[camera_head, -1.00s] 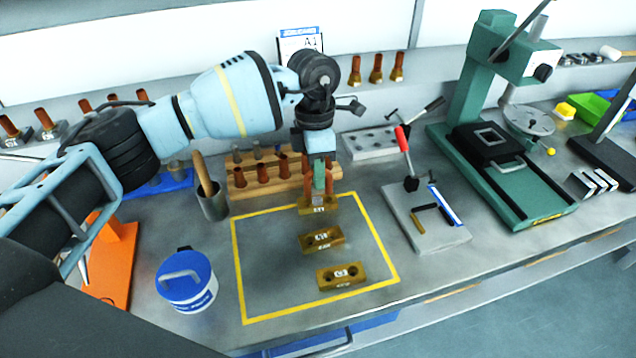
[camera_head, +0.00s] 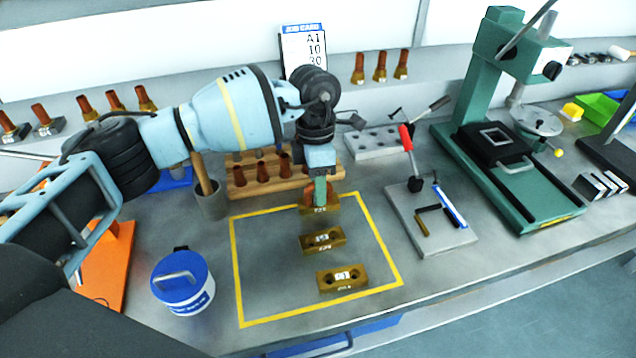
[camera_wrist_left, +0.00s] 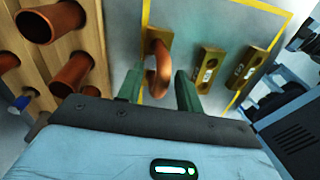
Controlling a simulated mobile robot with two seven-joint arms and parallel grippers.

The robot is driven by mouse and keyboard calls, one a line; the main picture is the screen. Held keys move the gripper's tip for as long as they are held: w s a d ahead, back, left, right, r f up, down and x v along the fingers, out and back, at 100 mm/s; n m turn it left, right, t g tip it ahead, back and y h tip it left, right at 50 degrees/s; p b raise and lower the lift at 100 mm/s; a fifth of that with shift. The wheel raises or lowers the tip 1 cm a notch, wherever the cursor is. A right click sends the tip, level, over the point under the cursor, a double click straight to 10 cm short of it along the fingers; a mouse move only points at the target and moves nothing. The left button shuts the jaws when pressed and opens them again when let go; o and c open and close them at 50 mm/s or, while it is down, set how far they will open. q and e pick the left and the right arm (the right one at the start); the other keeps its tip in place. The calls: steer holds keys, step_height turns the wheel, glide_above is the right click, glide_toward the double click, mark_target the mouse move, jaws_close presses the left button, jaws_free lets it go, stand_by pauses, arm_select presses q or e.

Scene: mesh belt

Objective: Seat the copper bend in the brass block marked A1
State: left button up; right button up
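In the head view the bend (camera_head: 331,192) shows low, right above that block (camera_head: 320,210), whose label is too small to read surely. My left gripper (camera_head: 320,192) points down over the bend. In the left wrist view its green fingers (camera_wrist_left: 160,88) stand on either side of the tube with narrow gaps, so it looks open around it. My right gripper is not in view.
Two more brass blocks, middle (camera_head: 322,239) and front (camera_head: 342,279), lie inside the yellow outline. A wooden rack (camera_head: 240,188) of copper pieces stands close behind left. A blue-white tub (camera_head: 182,285) is left, a clamp fixture (camera_head: 430,215) right, a green press (camera_head: 480,110) farther right.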

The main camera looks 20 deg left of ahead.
arm_select(q)
steer(key=shift+r, duration=0.1)
step_height(320, 180, up, 12)
steer(key=w+a, duration=0.1)
steer(key=shift+w+b, duration=0.3)
steer(key=shift+w, duration=0.05)
stand_by(0.4)
